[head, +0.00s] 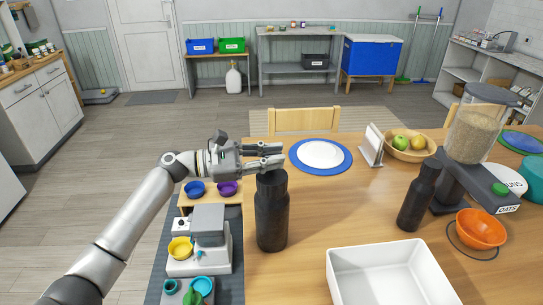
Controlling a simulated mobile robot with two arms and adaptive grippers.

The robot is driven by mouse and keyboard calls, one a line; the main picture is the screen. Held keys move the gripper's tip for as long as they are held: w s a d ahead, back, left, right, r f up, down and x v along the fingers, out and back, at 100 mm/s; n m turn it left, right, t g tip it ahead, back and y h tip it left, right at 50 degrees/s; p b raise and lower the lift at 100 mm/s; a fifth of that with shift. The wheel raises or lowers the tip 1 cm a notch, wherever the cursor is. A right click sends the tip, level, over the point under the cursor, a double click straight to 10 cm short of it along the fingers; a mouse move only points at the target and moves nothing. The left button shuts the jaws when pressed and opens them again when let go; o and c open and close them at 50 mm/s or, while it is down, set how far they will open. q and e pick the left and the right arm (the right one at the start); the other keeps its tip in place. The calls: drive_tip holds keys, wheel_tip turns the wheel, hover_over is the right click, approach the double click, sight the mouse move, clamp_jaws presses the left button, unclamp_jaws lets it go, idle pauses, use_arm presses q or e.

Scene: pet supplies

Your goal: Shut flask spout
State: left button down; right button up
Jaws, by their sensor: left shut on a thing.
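A dark, speckled flask (271,220) stands upright near the left edge of the wooden table. My left gripper (275,156) reaches in from the left, with its fingers at the top of this flask. It is shut on the flask's top. The fingers cover the spout, so I cannot tell how far open it is. A second dark bottle (417,200) stands upright further right on the table. My right gripper is not in view.
A white tray (390,247) lies at the front of the table (320,210). A blue-rimmed plate (295,165) lies behind the flask. A grain dispenser (470,140), fruit bowl (425,154) and orange bowl (487,236) are on the right. Left of the flask stands a grey-white machine (208,240).

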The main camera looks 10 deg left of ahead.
sight(273, 180)
use_arm(q)
drive_tip(key=shift+s, duration=0.1)
idle(0.5)
drive_tip(key=m+b, duration=0.1)
drive_tip(key=s+m+b, duration=0.1)
drive_tip(key=m+b, duration=0.1)
drive_tip(key=f+m+b, duration=0.1)
drive_tip(key=shift+s+d+m+b, duration=0.2)
drive_tip(key=shift+s+m+b, duration=0.05)
drive_tip(key=shift+m+b, duration=0.05)
drive_tip(key=shift+s+d+f+m+b, duration=0.1)
drive_tip(key=shift+s+f+m+b, duration=0.05)
drive_tip(key=shift+m+b, duration=0.35)
drive_tip(key=shift+s+f+m+b, duration=0.1)
drive_tip(key=shift+s+m+b, duration=0.05)
drive_tip(key=shift+m+b, duration=0.35)
drive_tip(key=shift+s+m, duration=0.1)
drive_tip(key=shift+m, duration=0.2)
drive_tip(key=c, duration=1.7)
unclamp_jaws()
drive_tip(key=shift+o, duration=0.2)
